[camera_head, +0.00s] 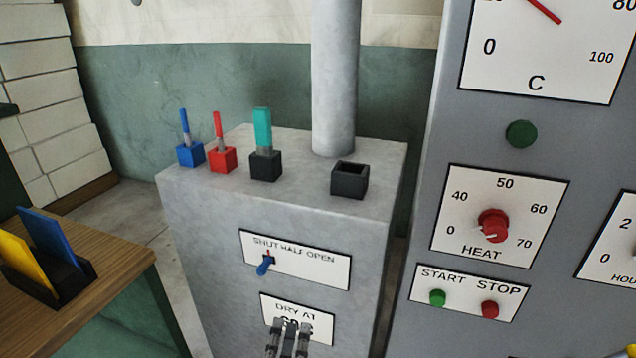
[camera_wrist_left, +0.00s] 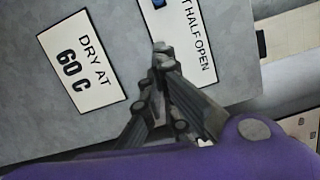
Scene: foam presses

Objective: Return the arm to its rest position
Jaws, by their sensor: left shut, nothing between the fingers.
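My left gripper (camera_head: 288,338) is shut and empty at the bottom of the head view, in front of the "DRY AT" plate (camera_head: 297,315) on a grey cabinet (camera_head: 215,250). It covers part of that plate's lower line. In the left wrist view the gripper (camera_wrist_left: 160,48) shows with its fingers together, and the plate reads "DRY AT 60 C" (camera_wrist_left: 82,62). Above it is the "SHUT HALF OPEN" plate (camera_head: 310,265) with a small blue lever (camera_head: 263,267) near the SHUT end. My right gripper is not in view.
On the cabinet top stand blue (camera_head: 190,154), red (camera_head: 222,159) and black (camera_head: 265,165) holders with tools, an empty black socket (camera_head: 350,180) and a grey pipe (camera_head: 336,80). A gauge panel (camera_head: 410,300) stands right. A wooden table (camera_head: 110,268) with a card rack (camera_head: 75,283) is left.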

